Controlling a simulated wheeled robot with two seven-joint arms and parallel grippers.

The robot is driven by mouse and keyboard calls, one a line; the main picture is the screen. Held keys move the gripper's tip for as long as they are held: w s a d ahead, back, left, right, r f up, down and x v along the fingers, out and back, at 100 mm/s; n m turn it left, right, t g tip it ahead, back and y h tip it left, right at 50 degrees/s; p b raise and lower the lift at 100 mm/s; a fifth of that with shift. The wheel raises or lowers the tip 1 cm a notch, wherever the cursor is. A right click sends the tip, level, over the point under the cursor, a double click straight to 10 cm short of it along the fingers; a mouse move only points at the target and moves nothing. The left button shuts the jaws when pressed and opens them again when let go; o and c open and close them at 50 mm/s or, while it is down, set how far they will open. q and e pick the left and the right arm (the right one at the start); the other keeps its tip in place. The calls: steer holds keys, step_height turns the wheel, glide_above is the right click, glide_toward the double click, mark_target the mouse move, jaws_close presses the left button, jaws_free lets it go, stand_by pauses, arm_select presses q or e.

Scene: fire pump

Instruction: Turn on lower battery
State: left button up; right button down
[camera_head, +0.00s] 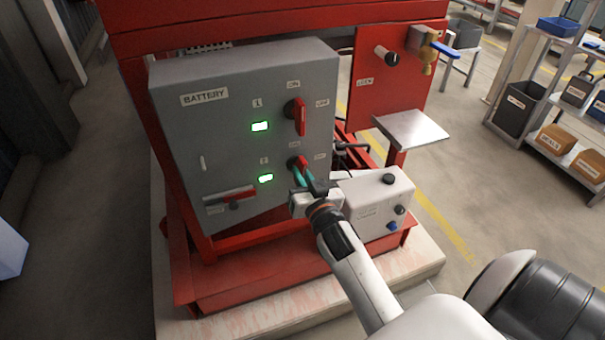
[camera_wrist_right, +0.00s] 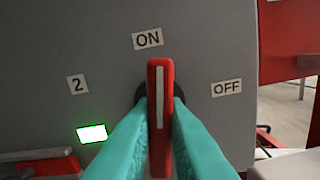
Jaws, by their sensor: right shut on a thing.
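The grey battery box (camera_head: 222,100) stands on the red frame. Its upper red switch (camera_head: 300,116) is upright, with a green lit lamp (camera_head: 260,127) to its left. The lower red switch (camera_head: 299,163) also has a green lit lamp (camera_head: 265,178) to its left. In the right wrist view the lower switch handle (camera_wrist_right: 159,110) stands upright, its tip under the ON label (camera_wrist_right: 148,40). The OFF label (camera_wrist_right: 226,88) is to its right. My right gripper (camera_head: 302,178) is shut on this handle, with a teal finger on each side. My left gripper is not in view.
A white control box (camera_head: 377,205) with knobs sits just right of my right gripper. A red panel (camera_head: 372,82) with a black knob and a valve with a blue handle is further right. A red-handled lever (camera_head: 230,197) is low on the battery box. Shelves with bins stand at right.

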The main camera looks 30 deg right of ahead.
steer(key=shift+r+n+p, duration=0.15)
steer(key=shift+n+p, duration=0.3)
steer(key=shift+n, duration=0.75)
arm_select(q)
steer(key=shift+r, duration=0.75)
arm_select(e)
steer(key=c, duration=1.4)
jaws_free()
steer(key=shift+c, duration=0.2)
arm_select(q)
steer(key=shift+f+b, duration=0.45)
arm_select(e)
steer(key=v, duration=1.2)
